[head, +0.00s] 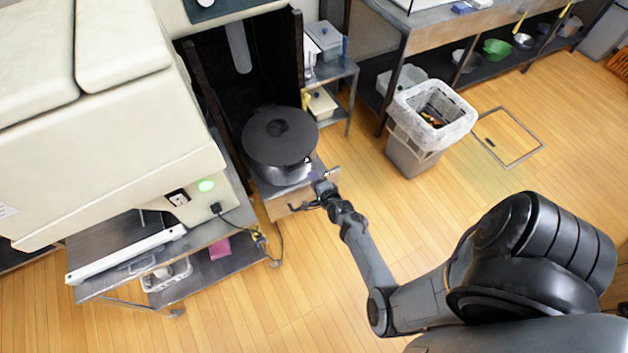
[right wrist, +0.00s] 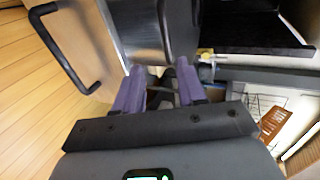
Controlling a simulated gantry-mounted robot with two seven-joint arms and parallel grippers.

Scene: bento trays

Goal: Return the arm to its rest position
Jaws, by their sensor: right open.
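My right arm reaches from the lower right of the head view toward the stand with the pot. Its gripper (head: 318,195) is by the front edge of that stand, just below the pot. In the right wrist view the two purple-grey fingers (right wrist: 158,90) are apart, and I see nothing held between them. A drawer or door front with a black handle (right wrist: 62,48) is close in front, left of the fingers. Whether the fingers touch anything is unclear. My left gripper is not in view.
A large dark-lidded pot (head: 280,137) stands on the metal stand. A big cream machine (head: 110,130) is at left. A grey bin with a white liner (head: 415,150) stands right of the arm. The wooden floor (head: 230,320) is clear in front.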

